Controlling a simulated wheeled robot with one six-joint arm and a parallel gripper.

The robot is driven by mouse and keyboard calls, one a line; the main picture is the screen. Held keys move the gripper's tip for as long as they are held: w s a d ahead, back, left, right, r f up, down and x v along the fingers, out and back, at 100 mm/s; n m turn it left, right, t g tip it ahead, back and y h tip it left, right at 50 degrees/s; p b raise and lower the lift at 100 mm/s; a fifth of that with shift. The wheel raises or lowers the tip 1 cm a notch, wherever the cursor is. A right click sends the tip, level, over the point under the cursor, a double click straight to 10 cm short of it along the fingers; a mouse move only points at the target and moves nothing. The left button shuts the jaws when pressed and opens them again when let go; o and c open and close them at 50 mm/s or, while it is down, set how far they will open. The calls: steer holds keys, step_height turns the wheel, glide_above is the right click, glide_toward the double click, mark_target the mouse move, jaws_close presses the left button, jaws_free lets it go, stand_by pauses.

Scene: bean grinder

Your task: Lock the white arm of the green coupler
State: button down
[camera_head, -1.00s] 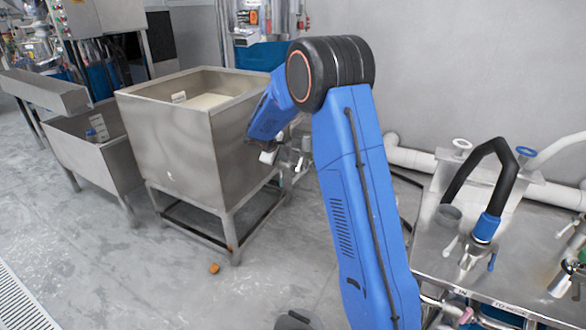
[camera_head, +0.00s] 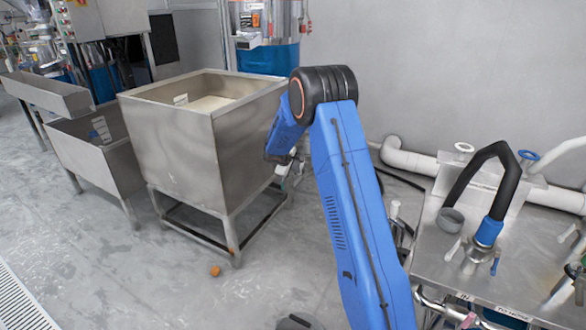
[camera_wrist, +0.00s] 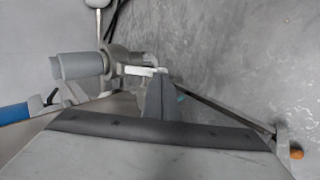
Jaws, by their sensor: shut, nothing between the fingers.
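In the wrist view, the dark fingers of my gripper (camera_wrist: 160,98) are shut together and point up at a metal fitting. A white arm (camera_wrist: 140,70) sticks out to the right from that fitting and lies at the fingertips; I cannot tell if they touch. A grey pipe coupling (camera_wrist: 80,66) stands to its left. A small patch of green (camera_wrist: 181,98) shows just right of the fingers; most of the green coupler is hidden or unclear. In the head view, my arm hides most of this area beside the tank, and the fingers cannot be made out.
A steel tank (camera_head: 180,150) on legs stands left of my arm. A steel table (camera_head: 440,240) with a black hose (camera_head: 512,180) stands at the right. A small orange object (camera_head: 215,270) lies on the floor, and white pipes (camera_head: 408,160) run along the wall.

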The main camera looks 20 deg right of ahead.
mark_target(301, 167)
steer(key=shift+w+d+f, duration=0.2)
steer(key=shift+d+f, duration=0.05)
steer(key=shift+f, duration=0.2)
stand_by(0.4)
steer(key=shift+w+d+f, duration=0.2)
steer(key=shift+d+f, duration=0.1)
steer(key=shift+f, duration=0.35)
steer(key=shift+w+d+f, duration=0.25)
steer(key=shift+f, duration=0.4)
steer(key=shift+w+d+f, duration=0.2)
steer(key=shift+d+f, duration=0.1)
steer(key=shift+f, duration=0.35)
steer(key=shift+r, duration=0.8)
